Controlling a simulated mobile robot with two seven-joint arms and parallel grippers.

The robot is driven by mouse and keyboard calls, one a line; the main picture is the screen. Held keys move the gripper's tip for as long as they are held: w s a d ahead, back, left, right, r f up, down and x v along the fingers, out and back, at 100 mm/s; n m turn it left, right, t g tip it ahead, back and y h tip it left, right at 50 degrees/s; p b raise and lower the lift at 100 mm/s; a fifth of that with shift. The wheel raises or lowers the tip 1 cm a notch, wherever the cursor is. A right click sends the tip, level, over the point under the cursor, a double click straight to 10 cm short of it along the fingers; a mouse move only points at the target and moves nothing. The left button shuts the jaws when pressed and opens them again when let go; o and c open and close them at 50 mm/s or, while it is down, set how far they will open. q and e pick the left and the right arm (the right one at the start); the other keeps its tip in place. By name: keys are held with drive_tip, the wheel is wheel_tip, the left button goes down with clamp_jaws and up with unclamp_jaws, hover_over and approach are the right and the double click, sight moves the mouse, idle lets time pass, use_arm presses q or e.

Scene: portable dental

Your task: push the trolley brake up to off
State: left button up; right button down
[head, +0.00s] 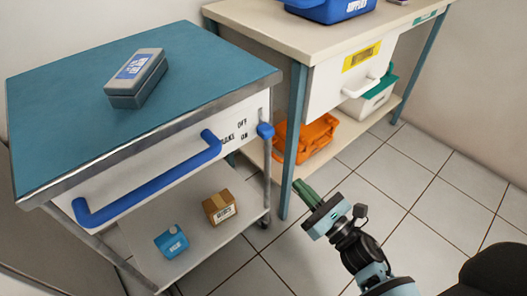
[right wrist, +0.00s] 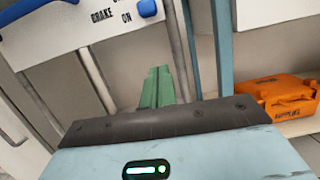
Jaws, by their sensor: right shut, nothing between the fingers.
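The trolley (head: 215,55) has a blue-green top, a blue push bar (head: 150,185) and a lower shelf. The brake is a small blue knob (head: 265,130) at the right end of the trolley's white front panel, beside the printed OFF and BRAKE ON words. In the right wrist view the knob (right wrist: 147,8) is at the top, level with the word ON. My right gripper (head: 301,188) has green fingers, shut and empty, below and to the right of the knob, apart from it. The fingers (right wrist: 157,86) point toward the trolley's right leg. My left gripper is not in view.
A grey box (head: 137,80) lies on the trolley top. A bench (head: 260,22) with blue-green legs stands close behind right, with an orange case (head: 312,138) below. Tiled floor is free at right.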

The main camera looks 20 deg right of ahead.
sight(265, 131)
drive_tip(key=shift+w+a+n, duration=0.1)
drive_tip(key=shift+w+n, duration=0.15)
drive_tip(key=shift+n, duration=0.15)
drive_tip(key=w+a+r+p, duration=0.1)
drive_tip(key=w+a+r, duration=0.2)
drive_tip(key=w+r, duration=0.3)
drive_tip(key=w, duration=0.3)
drive_tip(key=shift+a+r, duration=0.15)
drive_tip(key=shift+r, duration=0.05)
idle(0.4)
